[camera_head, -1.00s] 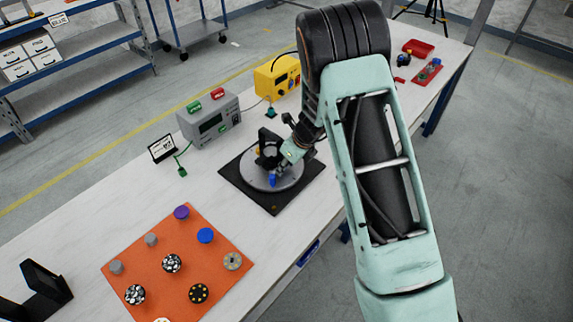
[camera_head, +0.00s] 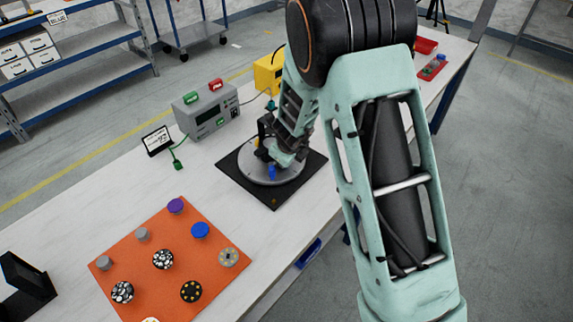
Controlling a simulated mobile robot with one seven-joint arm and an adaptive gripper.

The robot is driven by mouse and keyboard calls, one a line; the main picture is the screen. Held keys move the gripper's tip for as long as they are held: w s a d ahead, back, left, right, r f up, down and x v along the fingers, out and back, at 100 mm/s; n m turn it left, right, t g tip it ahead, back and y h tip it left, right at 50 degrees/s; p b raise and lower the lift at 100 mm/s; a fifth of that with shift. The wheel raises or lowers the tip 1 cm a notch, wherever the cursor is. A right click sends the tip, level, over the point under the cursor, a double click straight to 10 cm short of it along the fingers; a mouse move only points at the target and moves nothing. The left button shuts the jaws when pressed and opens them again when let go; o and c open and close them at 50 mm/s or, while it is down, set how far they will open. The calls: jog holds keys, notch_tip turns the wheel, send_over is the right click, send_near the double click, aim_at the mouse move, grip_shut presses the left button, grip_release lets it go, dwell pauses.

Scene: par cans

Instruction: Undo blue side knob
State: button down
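The blue side knob (camera_head: 272,172) shows as a small blue piece at the front of the round grey turntable (camera_head: 250,171), which sits on a black square mat (camera_head: 275,201). A black bracket stands on the turntable, mostly hidden behind my gripper. My gripper (camera_head: 276,158) is low over the turntable, just above and close to the blue knob. Its fingers are small and partly hidden by my arm, so I cannot tell if they touch the knob or are open or shut.
An orange mat (camera_head: 133,252) with several round discs and knobs lies at the front left. A grey instrument box (camera_head: 207,112), a small display (camera_head: 156,140) and a yellow box (camera_head: 269,74) stand behind the turntable. A black stand (camera_head: 25,285) is at far left. Bare table lies between.

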jog(key=shift+f+t+b, duration=0.1)
jog(key=shift+t+b, duration=0.2)
jog(key=shift+b, duration=0.2)
jog(key=c, duration=1.7)
grip_release()
jog(key=shift+o, duration=0.2)
jog(key=shift+r+p, duration=0.2)
jog(key=shift+p, duration=0.3)
